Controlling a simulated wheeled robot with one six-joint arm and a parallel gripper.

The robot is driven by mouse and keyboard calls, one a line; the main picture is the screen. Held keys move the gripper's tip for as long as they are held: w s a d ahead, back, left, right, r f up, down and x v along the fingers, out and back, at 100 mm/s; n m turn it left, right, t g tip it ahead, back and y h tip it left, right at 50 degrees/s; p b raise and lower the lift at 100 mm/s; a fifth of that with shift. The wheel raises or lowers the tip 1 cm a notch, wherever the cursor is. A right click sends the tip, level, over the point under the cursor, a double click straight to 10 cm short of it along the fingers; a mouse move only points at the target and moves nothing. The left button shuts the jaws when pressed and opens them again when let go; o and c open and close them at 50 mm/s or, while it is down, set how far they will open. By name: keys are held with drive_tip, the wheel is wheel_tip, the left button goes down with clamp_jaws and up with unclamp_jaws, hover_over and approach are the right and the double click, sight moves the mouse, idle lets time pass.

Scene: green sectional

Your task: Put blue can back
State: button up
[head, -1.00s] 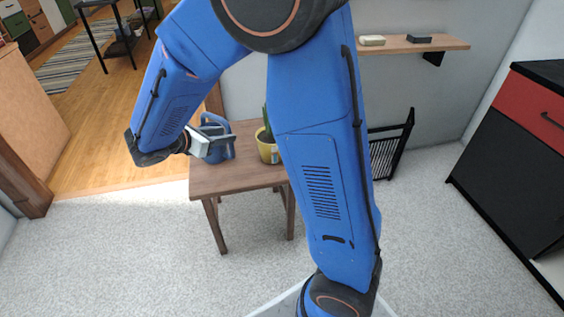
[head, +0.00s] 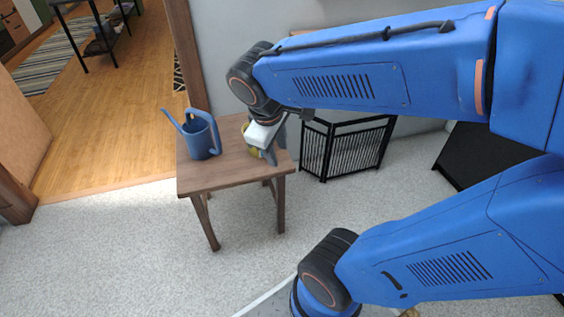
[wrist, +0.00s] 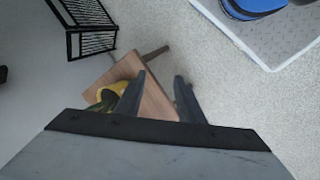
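The blue can is a watering can (head: 201,138) with a long spout and a loop handle. It stands upright on the left part of a small wooden table (head: 215,177). My gripper (head: 271,155) is to its right, apart from it, over the table's right side. In the wrist view my gripper's two fingers (wrist: 160,85) are spread with nothing held between them. The watering can does not show in the wrist view.
A yellow plant pot (wrist: 119,88) is on the table close beside my fingers; in the head view my gripper mostly hides it. A black wire rack (head: 343,148) stands right of the table. Pale carpet (head: 120,245) in front is clear.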

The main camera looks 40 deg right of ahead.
drive_tip(key=s+a+r+m+t+y, duration=0.1)
drive_tip(key=s+a+m+t+y, duration=0.1)
drive_tip(key=s+m, duration=0.3)
drive_tip(key=shift+s+a+r+m+t+y, duration=0.25)
drive_tip(key=shift+s+r+m+t+y, duration=0.05)
drive_tip(key=shift+s+y, duration=0.2)
